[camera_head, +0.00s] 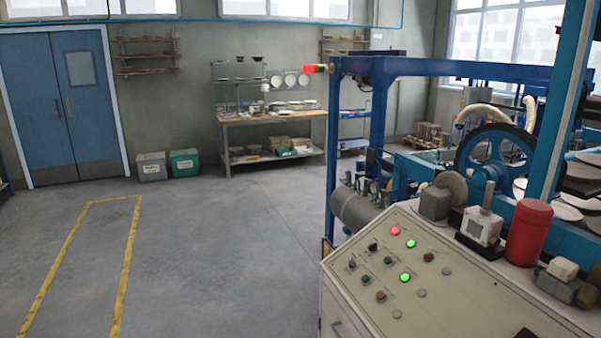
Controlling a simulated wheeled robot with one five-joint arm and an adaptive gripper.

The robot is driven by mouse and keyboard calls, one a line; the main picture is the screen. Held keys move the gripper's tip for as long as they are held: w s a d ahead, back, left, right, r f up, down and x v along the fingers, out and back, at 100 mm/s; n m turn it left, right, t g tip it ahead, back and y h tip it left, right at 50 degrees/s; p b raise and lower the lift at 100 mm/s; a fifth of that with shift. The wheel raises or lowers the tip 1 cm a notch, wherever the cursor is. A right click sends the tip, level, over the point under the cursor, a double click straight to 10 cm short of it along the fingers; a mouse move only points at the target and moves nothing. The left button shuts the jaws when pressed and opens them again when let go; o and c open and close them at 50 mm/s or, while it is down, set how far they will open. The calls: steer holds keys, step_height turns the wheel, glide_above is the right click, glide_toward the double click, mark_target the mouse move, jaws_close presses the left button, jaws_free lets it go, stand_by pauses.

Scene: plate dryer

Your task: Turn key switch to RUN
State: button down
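A cream control panel (470,306) with a sloped top stands at the lower right. Two small dark knobs sit on its upper left part, one dark knob (373,246) near the back and another dark knob (351,264) by the left edge. Either may be the key switch; they are too small to tell which, and their positions and labels cannot be read. A red lamp (395,230) and two green lamps, one green lamp (411,243) and a lower green lamp (405,277), are lit. My gripper is not in view.
A red canister (530,232) and a white-grey device (482,226) stand along the panel's back edge. The blue machine frame (345,150) rises behind. Open grey floor (220,260) lies to the left, with a yellow-marked lane (125,260). A workbench (230,122) stands at the back.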

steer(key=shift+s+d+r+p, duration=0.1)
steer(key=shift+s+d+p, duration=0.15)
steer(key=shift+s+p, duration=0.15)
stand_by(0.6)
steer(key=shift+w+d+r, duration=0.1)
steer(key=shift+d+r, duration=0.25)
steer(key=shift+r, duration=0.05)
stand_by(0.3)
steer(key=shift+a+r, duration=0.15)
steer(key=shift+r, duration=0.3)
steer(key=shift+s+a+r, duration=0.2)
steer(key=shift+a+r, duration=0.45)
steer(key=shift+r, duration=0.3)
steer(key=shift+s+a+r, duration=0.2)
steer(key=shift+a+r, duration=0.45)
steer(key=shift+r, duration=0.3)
